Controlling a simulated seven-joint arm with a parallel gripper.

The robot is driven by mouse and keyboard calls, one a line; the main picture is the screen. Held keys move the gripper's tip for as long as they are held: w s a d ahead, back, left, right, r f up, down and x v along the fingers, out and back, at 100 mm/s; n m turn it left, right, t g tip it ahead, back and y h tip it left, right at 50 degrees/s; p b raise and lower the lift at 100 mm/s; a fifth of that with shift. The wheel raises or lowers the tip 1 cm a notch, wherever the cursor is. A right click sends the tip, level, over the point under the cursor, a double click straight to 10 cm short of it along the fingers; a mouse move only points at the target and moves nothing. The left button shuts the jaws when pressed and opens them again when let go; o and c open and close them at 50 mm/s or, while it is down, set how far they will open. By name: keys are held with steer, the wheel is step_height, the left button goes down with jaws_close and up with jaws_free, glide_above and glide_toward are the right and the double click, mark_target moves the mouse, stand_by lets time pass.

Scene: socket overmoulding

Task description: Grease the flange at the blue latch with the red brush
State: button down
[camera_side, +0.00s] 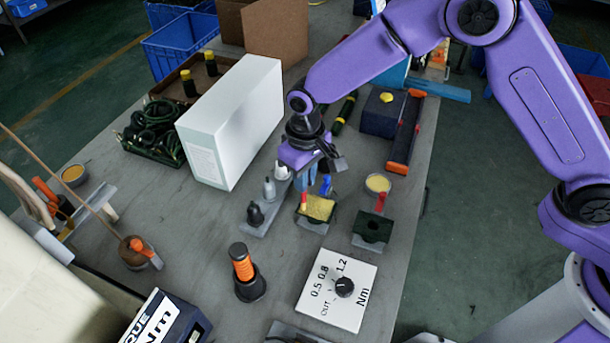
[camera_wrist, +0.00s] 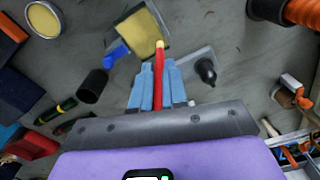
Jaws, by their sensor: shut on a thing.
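My gripper (camera_wrist: 158,85) is shut on the red brush (camera_wrist: 158,72), which stands out between the blue-grey fingers with its pale yellow tip forward. In the side view my gripper (camera_side: 304,180) points down above the dark block that carries the yellow flange face (camera_side: 318,208). The blue latch (camera_side: 325,185) stands at that block's back edge. In the wrist view the brush tip overlaps the edge of the yellow face (camera_wrist: 140,32), with the blue latch (camera_wrist: 117,54) to its left. I cannot tell whether the tip touches the face.
A second dark block (camera_side: 372,229) with a red latch (camera_side: 381,202) stands to the right. Behind it is a round pot of yellow grease (camera_side: 378,183). A grey rack (camera_side: 252,230) with small bottles is close on the left. A white box (camera_side: 232,120) stands behind it.

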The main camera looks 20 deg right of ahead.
steer(key=shift+s+d, duration=0.55)
steer(key=shift+s, duration=0.05)
steer(key=shift+w+a, duration=0.15)
steer(key=shift+w+a, duration=0.5)
steer(key=shift+s+d, duration=0.1)
steer(key=shift+s+d, duration=0.5)
steer(key=shift+d, duration=0.05)
steer(key=shift+r, duration=0.1)
step_height(320, 180, up, 3)
steer(key=shift+f, duration=0.1)
stand_by(0.3)
stand_by(0.6)
